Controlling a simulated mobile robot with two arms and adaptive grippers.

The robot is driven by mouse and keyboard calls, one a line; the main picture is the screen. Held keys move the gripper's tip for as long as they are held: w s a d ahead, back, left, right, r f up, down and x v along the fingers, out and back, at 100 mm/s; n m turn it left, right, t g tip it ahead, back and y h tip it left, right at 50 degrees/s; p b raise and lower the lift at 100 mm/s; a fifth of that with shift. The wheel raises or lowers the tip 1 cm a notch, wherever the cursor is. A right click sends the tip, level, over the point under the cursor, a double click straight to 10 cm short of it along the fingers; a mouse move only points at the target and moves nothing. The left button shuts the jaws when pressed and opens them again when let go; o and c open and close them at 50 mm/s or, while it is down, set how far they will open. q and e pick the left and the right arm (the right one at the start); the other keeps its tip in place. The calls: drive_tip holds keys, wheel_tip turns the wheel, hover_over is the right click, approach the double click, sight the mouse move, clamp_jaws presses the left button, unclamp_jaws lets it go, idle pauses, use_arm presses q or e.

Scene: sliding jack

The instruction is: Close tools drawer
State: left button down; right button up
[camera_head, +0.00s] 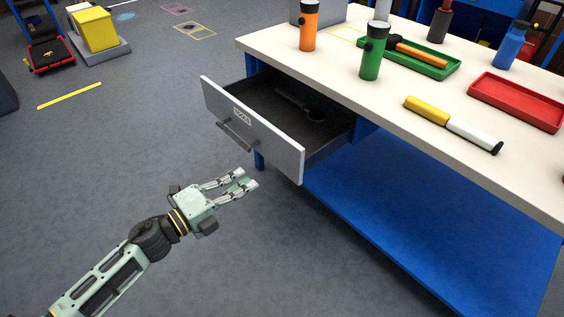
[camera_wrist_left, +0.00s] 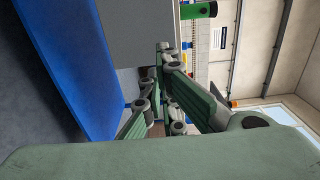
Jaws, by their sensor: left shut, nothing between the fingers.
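The tools drawer (camera_head: 255,137) is pulled out from under the white-topped workbench (camera_head: 392,107) in the head view. Its grey front carries a small label and a dark bar handle (camera_head: 236,136). A dark tool (camera_head: 301,104) lies inside it. My left gripper (camera_head: 248,186) is in front of and below the drawer front, apart from it, with its fingers shut and empty. In the left wrist view the gripper (camera_wrist_left: 160,100) shows close up. A grey surface there (camera_wrist_left: 143,32), likely the drawer, lies beyond the fingers. My right gripper is not in view.
On the bench stand an orange flashlight (camera_head: 308,27) and a green flashlight (camera_head: 373,52). A green tray (camera_head: 432,70), a red tray (camera_head: 515,101) and a yellow-and-white tool (camera_head: 454,124) lie there too. A blue lower shelf (camera_head: 430,220) sits beneath.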

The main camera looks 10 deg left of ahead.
sight(289, 152)
use_arm(q)
drive_tip(key=x, duration=1.2)
drive_tip(key=shift+w+d, duration=0.3)
drive_tip(key=shift+w, duration=0.1)
drive_tip(key=shift+w+d, duration=0.1)
drive_tip(key=shift+w, duration=0.05)
